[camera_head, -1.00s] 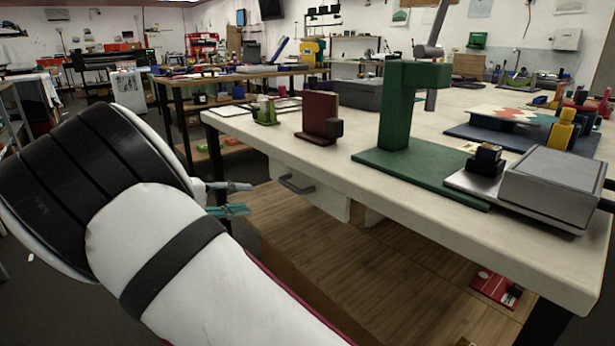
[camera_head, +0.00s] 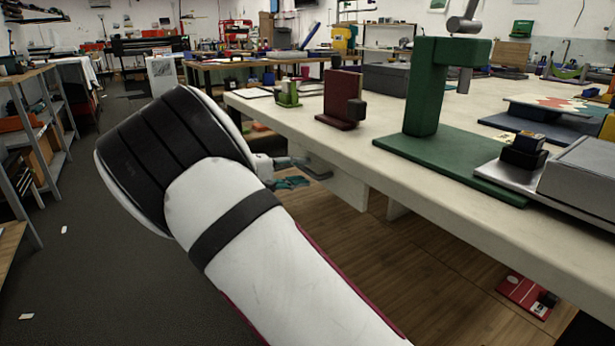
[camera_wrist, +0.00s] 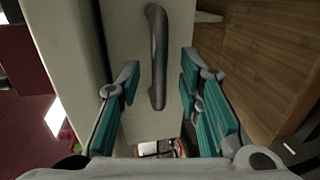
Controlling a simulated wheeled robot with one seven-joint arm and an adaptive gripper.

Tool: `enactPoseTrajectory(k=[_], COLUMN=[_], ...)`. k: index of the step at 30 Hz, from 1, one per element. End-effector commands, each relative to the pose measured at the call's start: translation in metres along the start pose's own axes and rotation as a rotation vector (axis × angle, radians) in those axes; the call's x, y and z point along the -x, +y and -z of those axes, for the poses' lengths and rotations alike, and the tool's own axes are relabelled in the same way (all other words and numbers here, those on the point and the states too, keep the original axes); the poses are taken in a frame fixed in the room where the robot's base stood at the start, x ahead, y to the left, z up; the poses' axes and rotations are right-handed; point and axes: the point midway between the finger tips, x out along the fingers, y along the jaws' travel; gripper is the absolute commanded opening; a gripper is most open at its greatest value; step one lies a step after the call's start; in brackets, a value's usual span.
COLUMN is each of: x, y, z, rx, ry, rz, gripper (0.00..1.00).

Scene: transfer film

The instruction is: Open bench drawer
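The bench drawer (camera_head: 345,186) is a pale front under the white bench top, near the bench's left end. Its dark grey bar handle (camera_head: 318,168) is partly hidden by my gripper (camera_head: 292,172) in the head view. In the wrist view the drawer front (camera_wrist: 128,30) fills the upper middle, and the handle (camera_wrist: 158,60) runs up and down the picture. My gripper (camera_wrist: 158,88) is open, with teal-padded fingers on either side of the handle's near end. The fingers look apart from the handle. The drawer looks closed.
The bench top (camera_head: 330,125) carries a green press-like stand (camera_head: 425,95), a dark red block (camera_head: 342,95) and a grey box (camera_head: 585,170). A wooden lower shelf (camera_head: 420,255) holds a red packet (camera_head: 525,293). A shelf rack (camera_head: 40,140) stands left, with open floor between.

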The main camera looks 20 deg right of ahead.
Motion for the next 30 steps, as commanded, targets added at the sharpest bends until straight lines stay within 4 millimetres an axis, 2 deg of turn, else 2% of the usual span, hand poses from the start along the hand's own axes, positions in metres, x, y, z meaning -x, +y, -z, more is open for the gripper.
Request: enactPoseTrajectory(k=[1, 6, 17, 22, 30], x=[-0.009, -0.024, -0.029, -0.029, -0.028], y=[-0.001, 0.000, 0.001, 0.001, 0.000], z=[0.000, 0.000, 0.000, 0.000, 0.000], rx=[0.000, -0.001, 0.000, 0.000, 0.000], ry=[-0.002, -0.001, 0.000, 0.000, 0.001], rz=[0.000, 0.000, 0.000, 0.000, 0.000], gripper=[0.33, 0.33, 0.33, 0.00, 0.00])
